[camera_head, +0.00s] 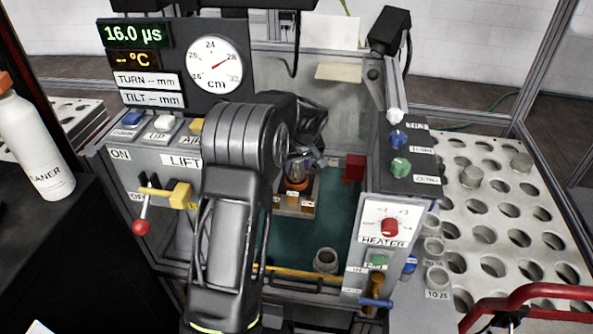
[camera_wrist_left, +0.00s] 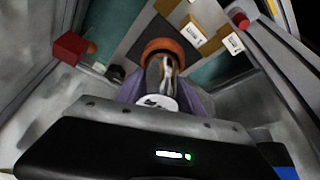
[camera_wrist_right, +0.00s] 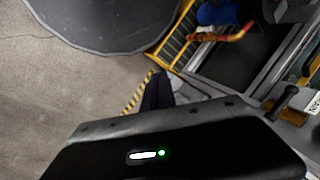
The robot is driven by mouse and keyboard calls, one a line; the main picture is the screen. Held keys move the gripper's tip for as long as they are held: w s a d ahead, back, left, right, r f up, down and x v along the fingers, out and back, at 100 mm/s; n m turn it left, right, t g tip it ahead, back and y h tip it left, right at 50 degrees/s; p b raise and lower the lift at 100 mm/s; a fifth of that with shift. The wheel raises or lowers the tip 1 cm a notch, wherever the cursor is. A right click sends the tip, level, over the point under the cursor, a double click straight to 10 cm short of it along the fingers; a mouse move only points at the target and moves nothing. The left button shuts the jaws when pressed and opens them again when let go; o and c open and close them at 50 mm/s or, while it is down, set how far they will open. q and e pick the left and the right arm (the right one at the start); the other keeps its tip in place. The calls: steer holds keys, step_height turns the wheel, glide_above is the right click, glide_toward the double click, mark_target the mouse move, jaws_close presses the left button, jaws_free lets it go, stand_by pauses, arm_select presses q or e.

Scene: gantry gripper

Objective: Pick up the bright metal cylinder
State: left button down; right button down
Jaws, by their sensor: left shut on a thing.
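The bright metal cylinder (camera_wrist_left: 160,78) shows in the left wrist view, shiny with a pale end, standing at an orange ring (camera_wrist_left: 168,48). My left gripper (camera_wrist_left: 160,92) has its purple fingers on both sides of the cylinder and is shut on it. In the head view my left gripper (camera_head: 302,168) reaches down into the chamber, just above the orange ring (camera_head: 297,184); my arm hides much of this spot. My right gripper (camera_wrist_right: 157,92) shows in the right wrist view, its dark fingers close together with nothing seen between them, away from the chamber.
Small orange-yellow blocks with white labels (camera_head: 293,198) sit near the ring. A red block (camera_head: 354,168) is at the chamber's right wall. A grey cup (camera_head: 326,260) stands on the green floor. The heater panel (camera_head: 385,230) flanks the right, beside a white perforated rack (camera_head: 500,239).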

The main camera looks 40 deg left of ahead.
arm_select(q)
steer(key=shift+w+r, duration=0.1)
steer(key=shift+r, duration=0.05)
step_height(320, 180, up, 10)
steer(key=shift+f+b, duration=0.1)
steer(key=shift+b, duration=0.6)
stand_by(0.4)
